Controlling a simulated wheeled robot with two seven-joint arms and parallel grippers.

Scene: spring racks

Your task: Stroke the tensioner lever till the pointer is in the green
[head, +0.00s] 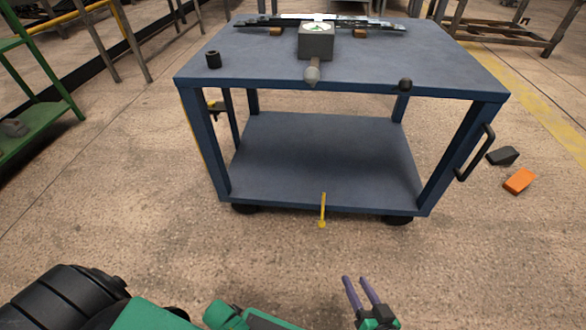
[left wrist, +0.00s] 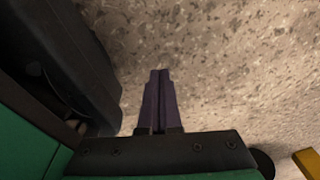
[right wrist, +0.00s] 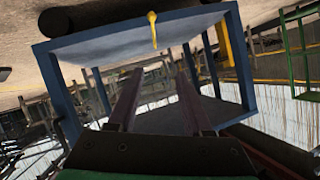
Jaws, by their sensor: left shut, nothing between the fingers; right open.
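The tensioner (head: 316,45) is a grey box near the back middle of the blue cart's top, with a small dial (head: 318,27) showing green and white. The pointer is too small to read. What looks like its lever ends in a pale grey knob (head: 312,75) at the cart's front edge. My right gripper (head: 354,278) is open and empty, low in front of the cart and well short of the knob; its fingers also show in the right wrist view (right wrist: 161,68). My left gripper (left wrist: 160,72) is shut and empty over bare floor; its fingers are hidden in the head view.
The blue cart (head: 420,60) has a lower shelf with a yellow bar (head: 322,208) at its front. An orange block (head: 519,181) and a dark block (head: 502,156) lie on the floor at right.

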